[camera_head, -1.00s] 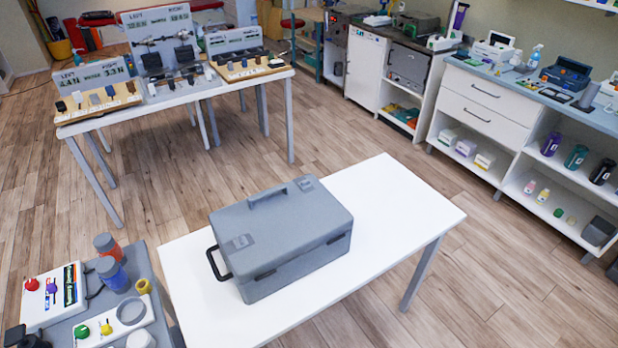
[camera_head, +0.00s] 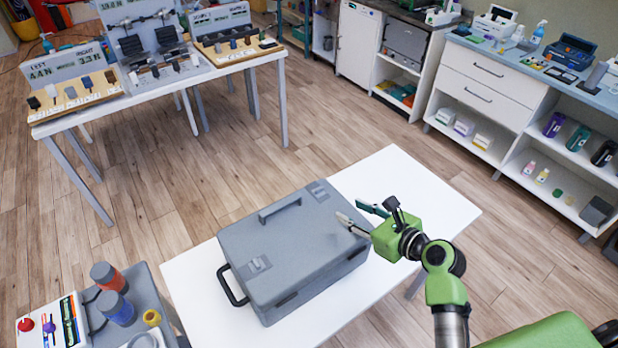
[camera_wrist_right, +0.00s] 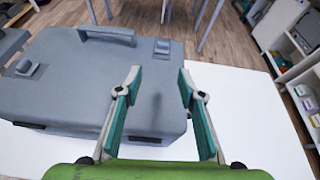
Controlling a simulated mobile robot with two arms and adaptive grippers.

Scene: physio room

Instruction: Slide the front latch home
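A grey case (camera_head: 300,246) with its lid down lies on a white table. One small latch plate (camera_head: 319,193) is on the lid at the far right and another (camera_head: 258,263) at the near left. In the right wrist view, these plates appear beyond the fingertips (camera_wrist_right: 162,46) and at the left (camera_wrist_right: 27,66). Dark recesses show on the case's long near side. My right gripper (camera_head: 352,211) is open and empty at the case's right end; in the wrist view its green-padded fingers (camera_wrist_right: 158,72) are apart. I cannot tell if it touches the case. My left gripper is out of view.
The white table (camera_head: 420,200) is clear right of the case. A lid handle (camera_head: 280,208) and a black side handle (camera_head: 232,288) stick out from the case. A grey side table (camera_head: 150,285) with jars stands at the left. Shelves (camera_head: 490,90) line the right.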

